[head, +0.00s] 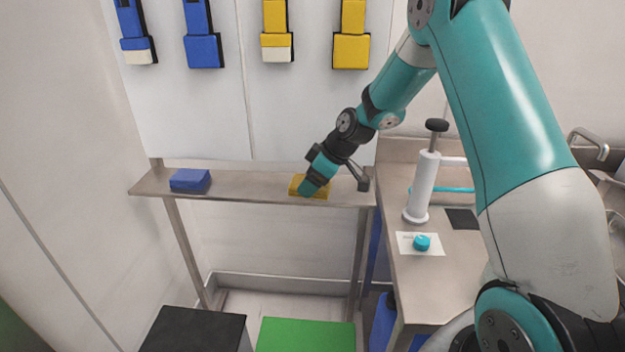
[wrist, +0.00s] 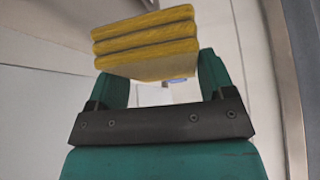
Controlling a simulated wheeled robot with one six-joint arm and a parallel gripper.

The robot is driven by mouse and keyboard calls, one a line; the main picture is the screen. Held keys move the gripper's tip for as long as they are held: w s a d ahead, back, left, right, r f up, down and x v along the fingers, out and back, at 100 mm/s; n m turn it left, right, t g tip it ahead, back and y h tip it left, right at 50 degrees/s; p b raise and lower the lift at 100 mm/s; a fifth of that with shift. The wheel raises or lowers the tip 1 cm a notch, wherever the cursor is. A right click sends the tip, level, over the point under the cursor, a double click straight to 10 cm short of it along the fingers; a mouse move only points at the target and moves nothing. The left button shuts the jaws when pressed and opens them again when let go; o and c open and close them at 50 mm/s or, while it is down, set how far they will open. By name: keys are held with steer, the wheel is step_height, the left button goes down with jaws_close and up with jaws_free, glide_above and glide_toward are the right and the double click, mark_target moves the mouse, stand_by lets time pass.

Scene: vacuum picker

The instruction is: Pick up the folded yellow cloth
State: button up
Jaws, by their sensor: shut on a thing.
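The folded yellow cloth (head: 296,184) is at the right part of the narrow shelf in the head view, partly hidden by my gripper (head: 307,188). In the wrist view the cloth (wrist: 147,47) shows as a stack of thick yellow layers between the two teal fingers of my gripper (wrist: 165,80). My gripper is shut on it. I cannot tell whether the cloth touches the shelf or is just above it.
A folded blue cloth (head: 190,180) lies on the left of the shelf (head: 245,184). Blue and yellow tools hang on the wall above. A counter (head: 440,270) with a white pump (head: 423,187) and a teal knob (head: 421,243) stands right. Black and green boxes are below.

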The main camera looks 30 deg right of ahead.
steer(key=s+a+b, duration=0.3)
steer(key=s+a, duration=0.3)
steer(key=s, duration=0.3)
steer(key=shift+s+a, duration=0.35)
steer(key=shift+s, duration=0.05)
